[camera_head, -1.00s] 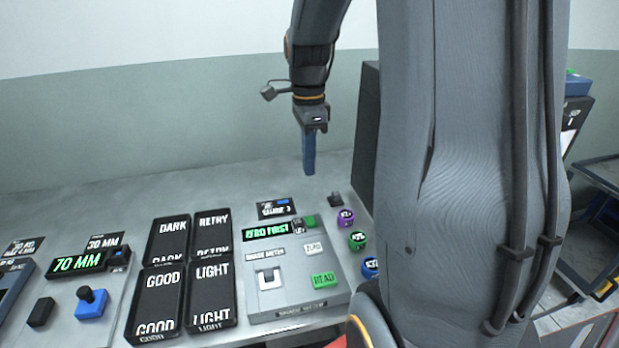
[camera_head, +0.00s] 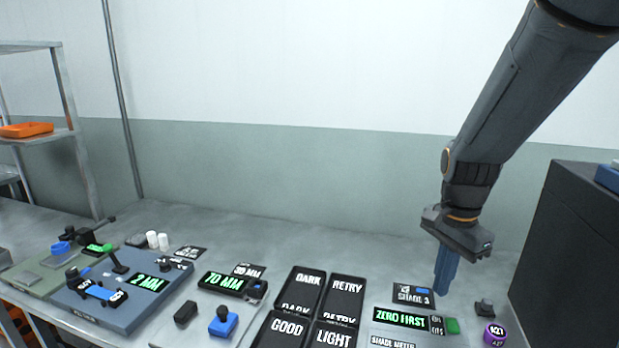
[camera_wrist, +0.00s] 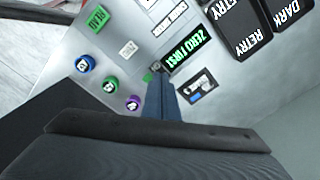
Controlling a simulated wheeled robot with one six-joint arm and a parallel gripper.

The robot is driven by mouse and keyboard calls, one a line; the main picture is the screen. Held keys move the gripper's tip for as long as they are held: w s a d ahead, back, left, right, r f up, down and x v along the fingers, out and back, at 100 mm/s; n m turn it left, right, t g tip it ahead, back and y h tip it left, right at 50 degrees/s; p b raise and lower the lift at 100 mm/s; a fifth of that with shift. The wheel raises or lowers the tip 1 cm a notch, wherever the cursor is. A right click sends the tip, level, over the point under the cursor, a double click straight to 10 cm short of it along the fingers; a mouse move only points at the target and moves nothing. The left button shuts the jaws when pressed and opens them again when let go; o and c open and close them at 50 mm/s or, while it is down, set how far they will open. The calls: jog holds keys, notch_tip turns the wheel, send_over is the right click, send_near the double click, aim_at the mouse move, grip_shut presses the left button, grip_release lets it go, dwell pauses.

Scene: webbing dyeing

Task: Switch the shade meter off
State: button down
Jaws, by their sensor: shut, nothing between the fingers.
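The shade meter (camera_head: 380,341) is a light grey box at the lower right of the head view, cut off by the bottom edge. Its display (camera_head: 400,318) glows green with "ZERO FIRST". Beside the display is a small black switch (camera_head: 437,324) with a green block (camera_head: 452,326) to its right. In the wrist view the display (camera_wrist: 187,50) is lit too, and a green READ button (camera_wrist: 97,18) shows. My gripper (camera_head: 445,290) is shut and empty, blue fingers pointing down, behind and above the meter's switch end. In the wrist view the fingers (camera_wrist: 162,90) partly cover that end.
Black trays (camera_head: 340,298) labelled DARK, RETRY, GOOD and LIGHT stand left of the meter. A small card (camera_head: 413,295) lies behind it.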

jog(key=c, duration=2.5)
grip_release()
jog(key=s+a+f+n+t+b, duration=0.1)
jog(key=s+a+f+n, duration=0.4)
jog(key=n, duration=0.8)
jog(key=s+a, duration=0.2)
jog(key=a, duration=0.1)
jog(key=shift+a+f, duration=0.2)
jog(key=shift+f, duration=0.1)
jog(key=o, duration=0.7)
jog(key=shift+s+f+n, duration=0.1)
jog(key=shift+n, duration=0.3)
jog(key=shift+o, duration=0.2)
jog(key=shift+a, duration=0.15)
